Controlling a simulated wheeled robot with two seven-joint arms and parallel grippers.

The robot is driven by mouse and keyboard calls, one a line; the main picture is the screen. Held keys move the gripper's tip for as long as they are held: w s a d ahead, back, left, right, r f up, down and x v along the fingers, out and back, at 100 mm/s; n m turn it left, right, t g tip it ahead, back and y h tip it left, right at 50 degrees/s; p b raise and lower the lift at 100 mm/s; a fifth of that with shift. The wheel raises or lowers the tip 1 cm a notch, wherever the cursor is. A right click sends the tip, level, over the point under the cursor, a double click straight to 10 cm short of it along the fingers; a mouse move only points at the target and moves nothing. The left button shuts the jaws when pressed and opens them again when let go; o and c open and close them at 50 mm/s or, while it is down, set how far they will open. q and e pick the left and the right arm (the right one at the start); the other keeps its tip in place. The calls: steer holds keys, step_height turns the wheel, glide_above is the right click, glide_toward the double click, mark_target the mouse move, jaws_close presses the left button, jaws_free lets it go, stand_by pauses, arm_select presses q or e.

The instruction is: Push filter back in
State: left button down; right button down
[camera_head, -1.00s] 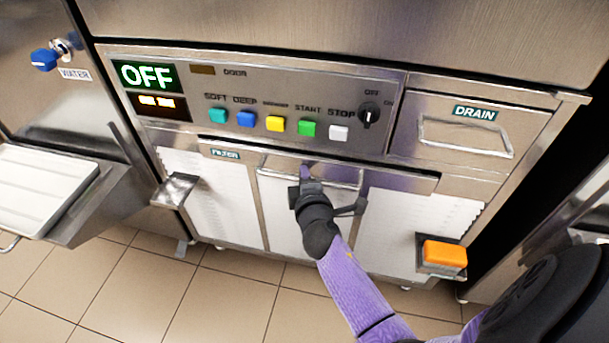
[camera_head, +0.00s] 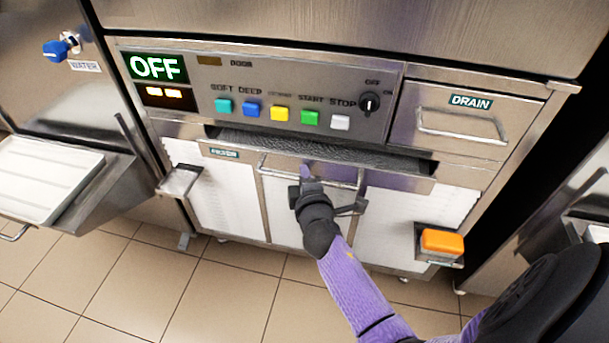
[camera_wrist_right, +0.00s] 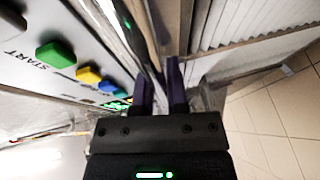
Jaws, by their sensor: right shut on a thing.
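The filter drawer (camera_head: 400,178), with its FILTER label (camera_head: 223,153), sits below the control panel of the freezer. It stands partly out, and a dark mesh (camera_head: 340,151) shows in the gap behind its front. My right gripper (camera_head: 306,174) is shut on the drawer's bar handle (camera_head: 275,172), near the middle of the drawer front. In the right wrist view the two fingers of my right gripper (camera_wrist_right: 160,88) reach forward at the drawer; the gripped part of the handle is largely hidden there. My left gripper is not in view.
The control panel (camera_head: 290,78) with coloured buttons and an OFF display is just above. A DRAIN drawer (camera_head: 490,102) is at right, an orange block (camera_head: 442,241) on a bracket lower right. A white tray (camera_head: 45,180) juts out at left. Tiled floor lies below.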

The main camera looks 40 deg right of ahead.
mark_target(313, 167)
steer(key=shift+d, duration=0.25)
steer(key=w+d, duration=0.2)
steer(key=d, duration=0.1)
steer(key=shift+w+d, duration=0.15)
steer(key=shift+w, duration=0.2)
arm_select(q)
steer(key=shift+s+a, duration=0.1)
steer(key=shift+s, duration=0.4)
arm_select(e)
steer(key=c, duration=1)
jaws_free()
steer(key=o, duration=0.4)
steer(key=shift+s+d, duration=0.1)
steer(key=shift+s, duration=0.2)
steer(key=shift+c, duration=0.2)
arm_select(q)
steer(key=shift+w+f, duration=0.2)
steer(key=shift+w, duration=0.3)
arm_select(e)
steer(key=shift+w, duration=0.15)
steer(key=shift+a, duration=0.2)
